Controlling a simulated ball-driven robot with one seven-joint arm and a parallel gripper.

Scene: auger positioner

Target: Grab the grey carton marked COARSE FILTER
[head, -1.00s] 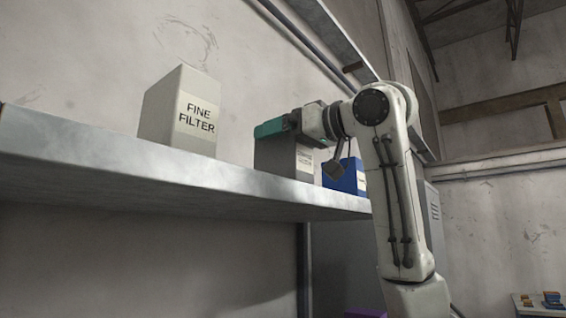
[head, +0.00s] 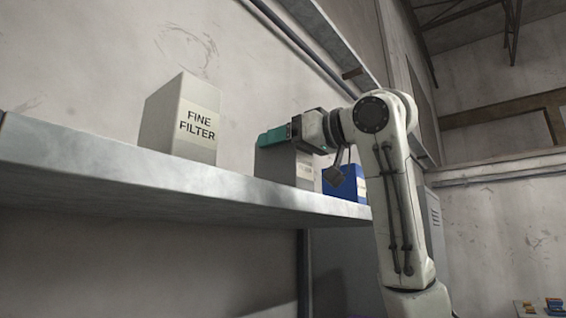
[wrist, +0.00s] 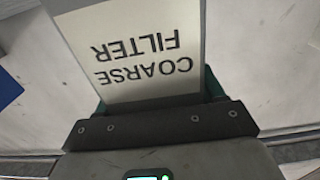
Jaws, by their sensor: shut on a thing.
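The grey carton marked COARSE FILTER (head: 275,167) is on the metal shelf, between the FINE FILTER carton and a blue box. In the wrist view the carton (wrist: 140,50) fills the upper middle, its label upside down. My gripper (head: 275,137) is at the top of the carton, its teal fingers shut on it. In the wrist view the teal fingers show only in part beside the carton. The carton's base looks at shelf level; I cannot tell whether it touches the shelf.
A pale carton marked FINE FILTER (head: 185,118) stands to the left on the shelf (head: 130,172). A blue box (head: 346,183) stands close on the right, near my arm. A wall and a rail lie behind. The shelf between the two cartons is clear.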

